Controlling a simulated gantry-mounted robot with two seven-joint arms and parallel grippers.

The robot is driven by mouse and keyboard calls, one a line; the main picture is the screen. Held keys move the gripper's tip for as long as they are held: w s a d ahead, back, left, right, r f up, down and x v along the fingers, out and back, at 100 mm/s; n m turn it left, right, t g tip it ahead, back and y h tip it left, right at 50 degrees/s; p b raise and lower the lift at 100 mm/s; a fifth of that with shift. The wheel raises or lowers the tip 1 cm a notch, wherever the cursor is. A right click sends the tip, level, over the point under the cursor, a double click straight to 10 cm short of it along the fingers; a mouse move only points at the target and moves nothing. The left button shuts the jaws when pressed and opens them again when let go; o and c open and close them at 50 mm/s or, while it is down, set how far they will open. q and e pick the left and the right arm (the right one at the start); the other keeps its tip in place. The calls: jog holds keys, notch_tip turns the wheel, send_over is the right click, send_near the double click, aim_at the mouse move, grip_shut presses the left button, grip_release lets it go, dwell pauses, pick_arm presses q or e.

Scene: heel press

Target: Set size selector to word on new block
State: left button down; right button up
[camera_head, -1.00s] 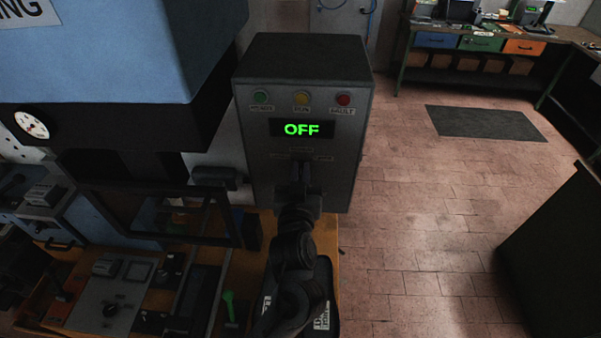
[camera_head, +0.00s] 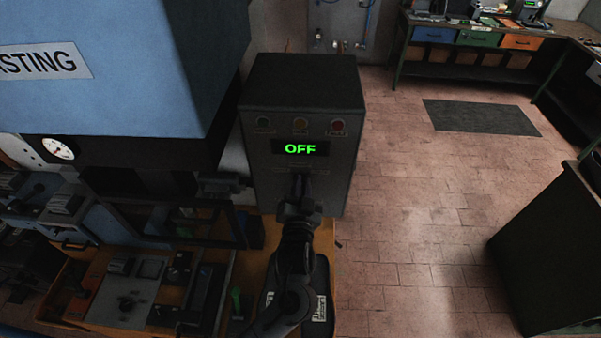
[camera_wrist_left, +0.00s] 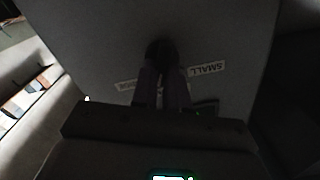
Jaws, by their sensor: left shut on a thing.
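A grey control box (camera_head: 305,115) stands at the middle, its display (camera_head: 300,148) reading OFF in green. My left gripper (camera_head: 301,186) is at its front face, below the display. In the left wrist view my left gripper (camera_wrist_left: 161,72) is shut on a dark selector knob (camera_wrist_left: 160,48). A label (camera_wrist_left: 206,68) reading SMALL, upside down there, sits beside the fingers. Another label (camera_wrist_left: 130,86) on the other side is partly hidden and unreadable. The fingers cover most of the knob, so its pointing direction cannot be told. No block with a word is visible. My right gripper is out of view.
A blue press housing (camera_head: 110,75) with a gauge (camera_head: 58,148) is at the left. Below it, a bench panel (camera_head: 135,285) carries another dial. A dark cabinet (camera_head: 550,250) stands at the right. Tiled floor (camera_head: 420,220) is clear between.

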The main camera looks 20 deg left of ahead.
pick_arm(q)
jog(key=m+p, duration=0.1)
jog(key=p, duration=0.1)
jog(key=m+p, duration=0.1)
jog(key=shift+d+r+m+p, duration=0.1)
jog(key=shift+r+m+p, duration=0.1)
jog(key=shift+m+p, duration=0.2)
jog(key=shift+f+m+p, duration=0.25)
jog(key=shift+m+p, duration=0.35)
jog(key=c, duration=1.1)
grip_release()
jog(key=shift+c, duration=0.2)
